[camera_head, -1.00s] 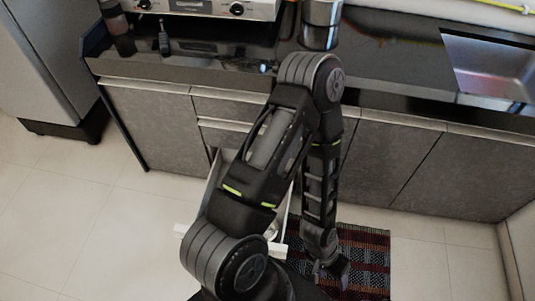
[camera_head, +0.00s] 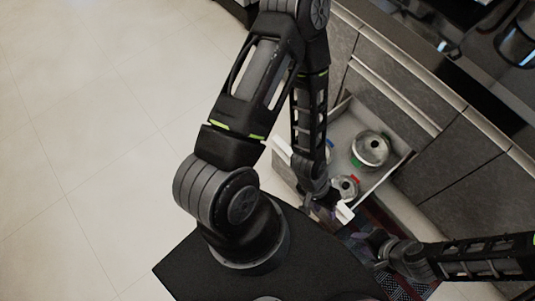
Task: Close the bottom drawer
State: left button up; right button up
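The bottom drawer (camera_head: 346,127) is pulled out from the grey cabinet, with its light inner walls and floor showing. A large metal pot (camera_head: 370,149) and a smaller metal one (camera_head: 346,186) stand in it. My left gripper (camera_head: 322,201) points down at the drawer's front edge, and its arm hides part of the drawer front. I cannot tell whether it touches the drawer or whether its fingers are open. My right gripper (camera_head: 368,246) is low, in front of the drawer, apart from it. Its fingers are small and dark, so their state is unclear.
Closed cabinet doors (camera_head: 448,160) line the right of the open drawer, under a dark counter (camera_head: 440,75). A patterned rug (camera_head: 405,290) lies on the floor near my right gripper. Pale tiled floor (camera_head: 90,130) is clear on the left.

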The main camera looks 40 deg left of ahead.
aim_at(349, 118)
jog(key=u, duration=0.8)
jog(key=k+j, duration=0.1)
jog(key=k, duration=0.4)
jog(key=i+l+z, duration=0.15)
jog(key=l, duration=0.15)
jog(key=i+l+z, duration=0.1)
jog(key=l, duration=0.2)
